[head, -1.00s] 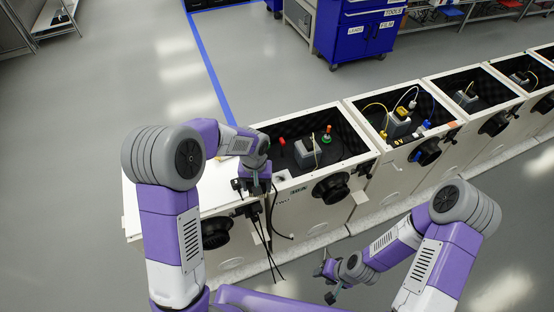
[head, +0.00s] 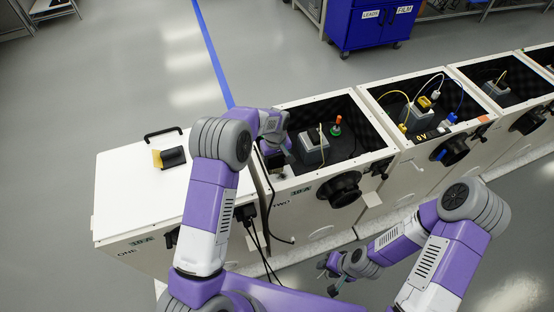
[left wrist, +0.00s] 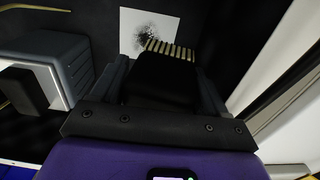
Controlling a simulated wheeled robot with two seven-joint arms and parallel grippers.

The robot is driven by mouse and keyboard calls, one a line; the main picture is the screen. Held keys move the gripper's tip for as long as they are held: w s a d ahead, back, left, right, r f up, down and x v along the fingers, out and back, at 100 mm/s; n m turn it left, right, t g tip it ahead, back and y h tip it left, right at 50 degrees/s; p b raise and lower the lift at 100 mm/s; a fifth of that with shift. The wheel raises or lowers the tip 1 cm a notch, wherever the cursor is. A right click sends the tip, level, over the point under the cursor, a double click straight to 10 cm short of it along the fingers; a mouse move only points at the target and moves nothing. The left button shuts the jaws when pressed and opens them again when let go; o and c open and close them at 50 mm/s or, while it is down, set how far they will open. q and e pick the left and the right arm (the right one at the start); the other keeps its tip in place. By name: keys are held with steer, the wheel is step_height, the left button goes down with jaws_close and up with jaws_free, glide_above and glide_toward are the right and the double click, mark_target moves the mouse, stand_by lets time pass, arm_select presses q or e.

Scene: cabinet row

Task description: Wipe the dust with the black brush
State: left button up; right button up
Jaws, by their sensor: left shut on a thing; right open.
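The black brush (left wrist: 160,88) is held between the fingers of my left gripper (left wrist: 162,82) in the left wrist view, its pale bristles (left wrist: 170,50) pointing away from the gripper. The dust (left wrist: 152,38) is a dark speckled patch on a white square (left wrist: 128,24), just beyond the bristles. The bristle tips overlap the square in view; I cannot tell if they touch it. In the head view my left gripper (head: 277,160) is at the left end of open cabinet TWO (head: 290,190), and its arm hides the brush and dust. My right gripper (head: 332,278) is open and empty in front of the cabinets.
A grey box (head: 312,148) and a red-green knob (head: 337,127) stand inside cabinet TWO; the box is close on the left in the wrist view (left wrist: 48,65). Closed cabinet ONE (head: 125,205) carries a black-and-yellow item (head: 172,157) on its lid. More open cabinets extend right.

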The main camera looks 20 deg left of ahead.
arm_select(q)
steer(key=shift+s+a+f+b, duration=0.2)
steer(key=shift+a+f, duration=0.1)
steer(key=shift+f, duration=0.25)
steer(key=shift+s+a+f+b, duration=0.2)
steer(key=shift+a+f, duration=0.05)
steer(key=shift+f, duration=0.25)
steer(key=shift+f+b, duration=1.45)
steer(key=shift+f, duration=0.8)
steer(key=shift+w+d+r, duration=0.1)
steer(key=shift+w+d, duration=0.5)
steer(key=shift+d, duration=0.1)
steer(key=shift+w+d+r, duration=0.1)
steer(key=shift+w+d, duration=0.4)
steer(key=shift+d, duration=0.25)
steer(key=shift+w+d+r, duration=0.15)
steer(key=shift+w+d, duration=0.35)
steer(key=shift+d, duration=0.25)
steer(key=shift+w+d+r, duration=0.1)
steer(key=shift+w+d, duration=0.4)
steer(key=shift+d, duration=0.25)
steer(key=shift+r, duration=0.1)
